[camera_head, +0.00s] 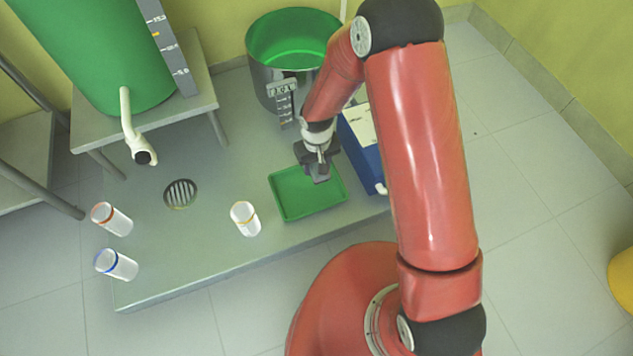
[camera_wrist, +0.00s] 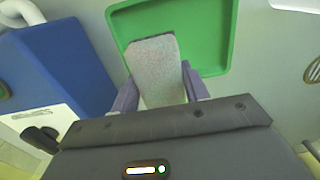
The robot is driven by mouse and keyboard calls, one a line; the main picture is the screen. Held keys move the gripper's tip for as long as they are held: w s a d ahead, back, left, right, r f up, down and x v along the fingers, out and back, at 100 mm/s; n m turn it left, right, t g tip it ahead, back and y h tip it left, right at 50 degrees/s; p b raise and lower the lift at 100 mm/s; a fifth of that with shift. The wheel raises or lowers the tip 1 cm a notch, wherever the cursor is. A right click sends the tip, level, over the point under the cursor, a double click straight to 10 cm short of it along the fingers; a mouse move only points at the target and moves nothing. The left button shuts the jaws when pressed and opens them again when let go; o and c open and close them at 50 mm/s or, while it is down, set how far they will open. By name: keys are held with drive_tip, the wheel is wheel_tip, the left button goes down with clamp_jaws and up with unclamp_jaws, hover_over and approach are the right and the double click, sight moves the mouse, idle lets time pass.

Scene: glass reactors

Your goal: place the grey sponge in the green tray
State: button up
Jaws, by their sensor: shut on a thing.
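The green tray (camera_head: 307,202) lies on the grey platform, and it also fills the upper middle of the wrist view (camera_wrist: 218,50). My gripper (camera_head: 319,176) is over the tray's back right part in the head view. In the wrist view its two purple fingers (camera_wrist: 158,92) are shut on the grey sponge (camera_wrist: 155,68). The sponge's far end overlaps the tray in that view. I cannot tell whether the sponge touches the tray floor. In the head view the sponge is hard to make out under the gripper.
A blue and white box (camera_head: 362,140) stands close to the right of the tray. A large pot with green inside (camera_head: 290,45) is behind. Two more cups (camera_head: 112,220) (camera_head: 116,265) and a drain (camera_head: 180,194) are farther left.

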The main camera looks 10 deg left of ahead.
sight(317, 187)
wheel_tip(317, 187, down, 10)
drive_tip(key=shift+f+b, duration=0.2)
drive_tip(key=shift+b, duration=0.6)
drive_tip(key=shift+f, duration=0.25)
drive_tip(key=o, duration=1)
drive_tip(key=shift+r, duration=0.1)
drive_tip(key=shift+c, duration=0.2)
drive_tip(key=shift+r, duration=0.1)
wheel_tip(317, 187, up, 12)
drive_tip(key=shift+r+p, duration=0.1)
drive_tip(key=shift+p, duration=1.05)
